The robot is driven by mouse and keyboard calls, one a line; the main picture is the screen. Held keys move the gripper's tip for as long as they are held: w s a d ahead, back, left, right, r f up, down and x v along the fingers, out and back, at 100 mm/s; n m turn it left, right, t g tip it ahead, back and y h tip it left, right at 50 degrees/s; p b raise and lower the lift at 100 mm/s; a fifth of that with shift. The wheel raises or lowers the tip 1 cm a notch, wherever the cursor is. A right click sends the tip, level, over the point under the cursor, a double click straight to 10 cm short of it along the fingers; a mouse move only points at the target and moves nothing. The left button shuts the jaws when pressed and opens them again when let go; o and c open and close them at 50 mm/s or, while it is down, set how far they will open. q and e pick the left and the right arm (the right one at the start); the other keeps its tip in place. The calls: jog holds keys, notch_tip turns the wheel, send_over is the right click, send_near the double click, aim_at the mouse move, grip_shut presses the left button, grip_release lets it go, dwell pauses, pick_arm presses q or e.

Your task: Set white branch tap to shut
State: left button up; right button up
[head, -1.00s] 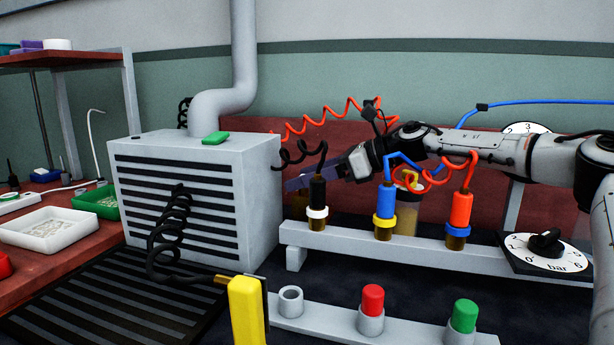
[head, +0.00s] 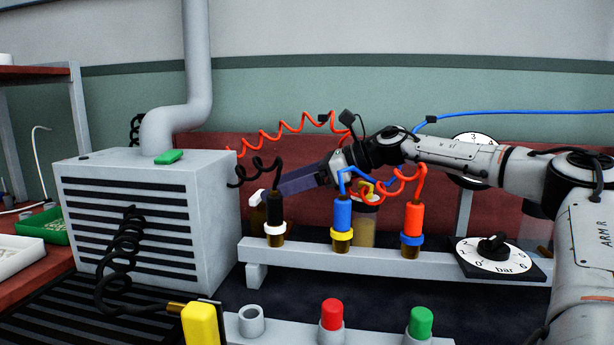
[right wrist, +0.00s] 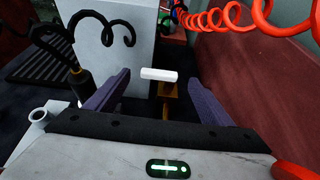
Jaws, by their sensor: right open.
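The white branch tap's handle (right wrist: 158,74) is a short white bar in the right wrist view. It lies crosswise in that picture, over a brass body (right wrist: 168,100). In the head view the white handle (head: 256,197) shows partly behind a black hose plug (head: 274,206). My right gripper (head: 284,187) reaches in from the right behind the row of plugs. Its purple fingers are open, one on each side of the white handle in the right wrist view (right wrist: 159,82). I see a gap at both ends of the handle. My left gripper is not in view.
Black, blue (head: 342,214) and orange-red (head: 413,218) plugs stand on a grey rail (head: 380,256) in front of my right arm. Coiled red hoses (head: 290,130) hang close to it. A grey slatted box (head: 205,200) stands left of the gripper. A pressure dial (head: 492,257) is at right.

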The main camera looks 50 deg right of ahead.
aim_at(257, 194)
jog(key=shift+b+v, duration=0.45)
jog(key=shift+v, duration=2.25)
jog(key=x, duration=1)
jog(key=shift+w, duration=0.15)
